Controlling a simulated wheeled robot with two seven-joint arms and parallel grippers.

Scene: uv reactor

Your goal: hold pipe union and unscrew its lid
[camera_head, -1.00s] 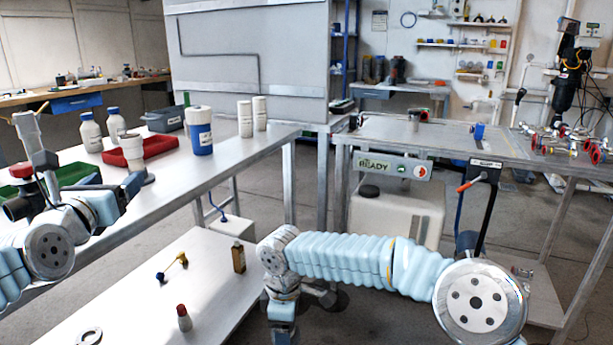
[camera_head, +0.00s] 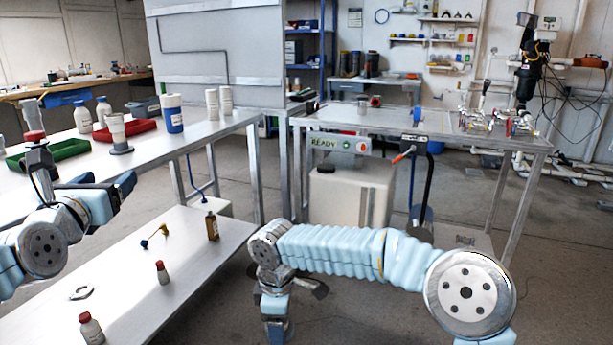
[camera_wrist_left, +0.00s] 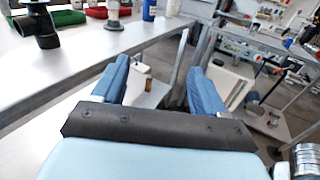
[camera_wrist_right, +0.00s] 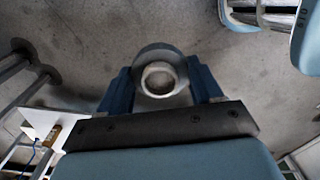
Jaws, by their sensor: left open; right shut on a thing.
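My right gripper (camera_wrist_right: 161,88) is shut on a grey round hollow piece (camera_wrist_right: 149,53), which looks like the pipe union. It shows end-on, a dark grey collar around a pale inner ring, with the floor below. I cannot tell whether a lid is on it. In the head view the held piece does not show clearly; my right arm hangs down in the middle. My left gripper (camera_wrist_left: 160,68) is open and empty, in front of the left table's (camera_head: 165,165) edge. It also shows in the head view (camera_head: 126,184).
A pale flanged fitting (camera_head: 119,132), a black elbow (camera_wrist_left: 40,30), a red tray (camera_head: 135,131) and bottles stand on the left table. A low white table (camera_head: 195,262) holds small bottles and a ring (camera_head: 81,293). A metal bench (camera_head: 400,125) stands behind.

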